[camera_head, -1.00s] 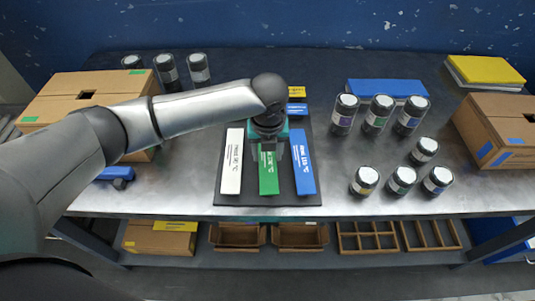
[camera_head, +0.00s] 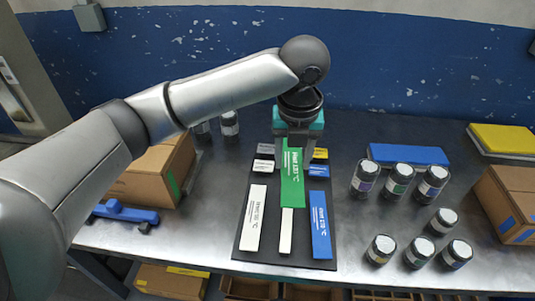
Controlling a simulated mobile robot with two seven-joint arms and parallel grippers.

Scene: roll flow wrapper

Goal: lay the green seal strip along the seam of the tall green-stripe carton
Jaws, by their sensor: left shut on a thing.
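The green seal strip (camera_head: 292,178) is held up above the dark mat (camera_head: 267,238), its printed face toward me. My left gripper (camera_head: 299,140) is shut on its upper end. The brown carton with a green stripe (camera_head: 150,172) stands at the left on the table, partly hidden behind my left arm. Its green stripe shows on the side near the right edge. The seam on its top is hidden. My right gripper is not in view.
A white strip (camera_head: 254,218), a blue strip (camera_head: 320,225) and a narrow pale piece (camera_head: 286,231) lie on the mat. Several jars stand at the right, near a blue block (camera_head: 408,155) and a blue-marked carton (camera_head: 508,203). A blue tool (camera_head: 123,213) lies front left.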

